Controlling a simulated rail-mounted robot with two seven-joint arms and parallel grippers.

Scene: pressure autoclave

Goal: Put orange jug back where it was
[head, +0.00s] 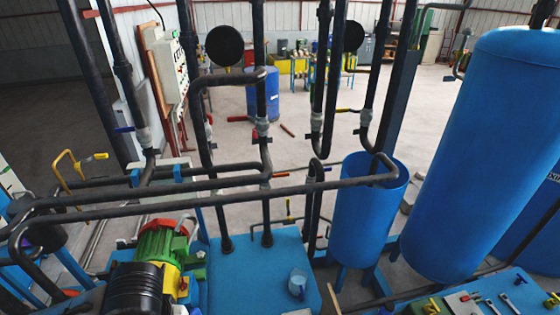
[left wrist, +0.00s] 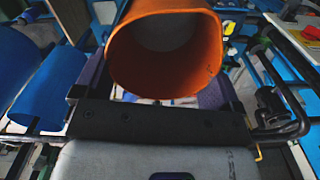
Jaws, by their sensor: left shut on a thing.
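The orange jug (left wrist: 212,50) shows large and close at the top middle of the left wrist view, its wide round mouth facing the camera and its inside looking empty. My left gripper (left wrist: 155,85) is shut on it, with a dark purple finger on each side of the jug. Its far end is cut off by the top edge of the view. The head view shows neither the jug nor either gripper. The place where the jug stood before cannot be told from these frames.
In the head view, a pale blue cup (head: 298,282) stands on a blue surface (head: 250,262). Dark pipes (head: 150,202) cross in front. A green motor (head: 163,245), an open blue vessel (head: 365,220) and a tall blue tank (head: 490,150) stand around. Tools lie on a blue bench (head: 520,290).

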